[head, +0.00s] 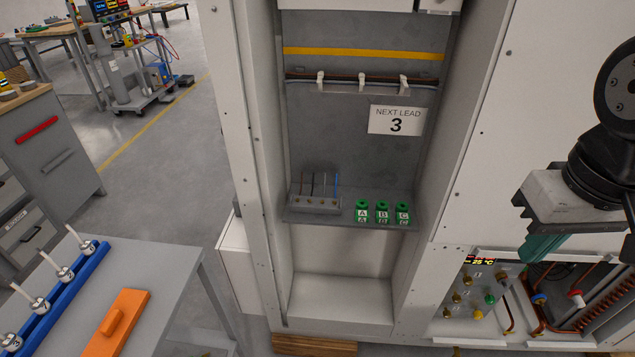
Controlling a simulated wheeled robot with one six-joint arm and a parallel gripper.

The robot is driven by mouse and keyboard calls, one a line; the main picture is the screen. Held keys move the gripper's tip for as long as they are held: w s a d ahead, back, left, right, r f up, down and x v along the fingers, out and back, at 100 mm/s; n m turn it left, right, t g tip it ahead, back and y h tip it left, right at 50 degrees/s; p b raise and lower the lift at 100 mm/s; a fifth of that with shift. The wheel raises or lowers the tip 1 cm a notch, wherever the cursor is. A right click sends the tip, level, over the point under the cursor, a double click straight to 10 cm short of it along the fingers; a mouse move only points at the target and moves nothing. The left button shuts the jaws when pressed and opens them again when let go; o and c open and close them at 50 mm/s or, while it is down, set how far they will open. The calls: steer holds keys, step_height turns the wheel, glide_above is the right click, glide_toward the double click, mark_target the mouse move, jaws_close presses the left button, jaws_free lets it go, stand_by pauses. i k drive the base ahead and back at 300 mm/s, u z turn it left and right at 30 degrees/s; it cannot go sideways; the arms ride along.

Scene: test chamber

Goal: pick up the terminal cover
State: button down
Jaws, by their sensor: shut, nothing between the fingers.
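An orange plate with a raised grip, which looks like the terminal cover (122,322), lies flat on the grey table at the lower left. My gripper (542,247) is at the right edge, in front of the white cabinet panel. It has teal fingertips, is shut and holds nothing. It is far to the right of the orange plate, and the two are well apart.
A blue rack (52,300) with several numbered white pieces lies beside the orange plate. The open cabinet has a shelf (345,222) with a lead block (316,203) and green terminals A, B and C (382,212). A sign (396,120) reads "NEXT LEAD 3". A valve panel (478,290) is below my gripper.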

mark_target(109, 339)
steer(key=u, duration=1.65)
steer(key=k, duration=0.2)
steer(key=u, duration=0.15)
